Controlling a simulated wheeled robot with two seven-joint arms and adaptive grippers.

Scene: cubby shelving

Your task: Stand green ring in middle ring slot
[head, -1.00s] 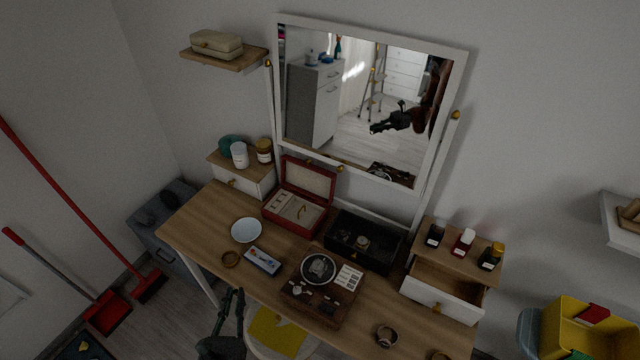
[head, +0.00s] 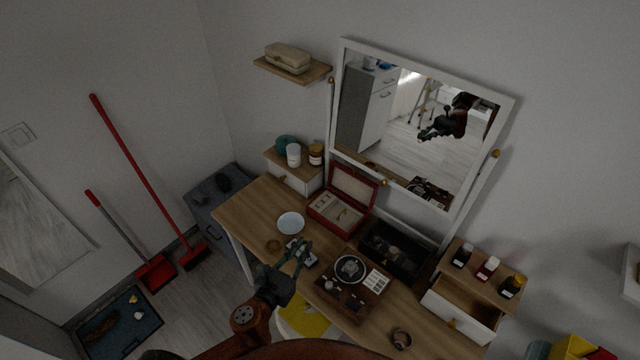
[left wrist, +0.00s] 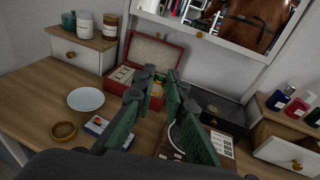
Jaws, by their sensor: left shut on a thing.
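My left gripper (head: 300,245) is over the front left part of the dressing table, pointing towards the back. In the left wrist view its fingertips (left wrist: 161,76) are close together in front of the open red jewellery box (left wrist: 173,57). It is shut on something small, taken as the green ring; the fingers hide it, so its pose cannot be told. The red box (head: 326,220) stands with its lid up. Its cream ring slots (head: 323,206) are on the left side inside, and the gripper is apart from them. A gold item shows inside the box. My right gripper is not seen directly.
A white dish (head: 291,223), a brass bangle (head: 273,245) and a blue-white box (left wrist: 96,125) lie left of the gripper or beneath it. A black case (head: 397,250) and a brown case (head: 342,300) stand to the right. The mirror (head: 420,125) rises behind.

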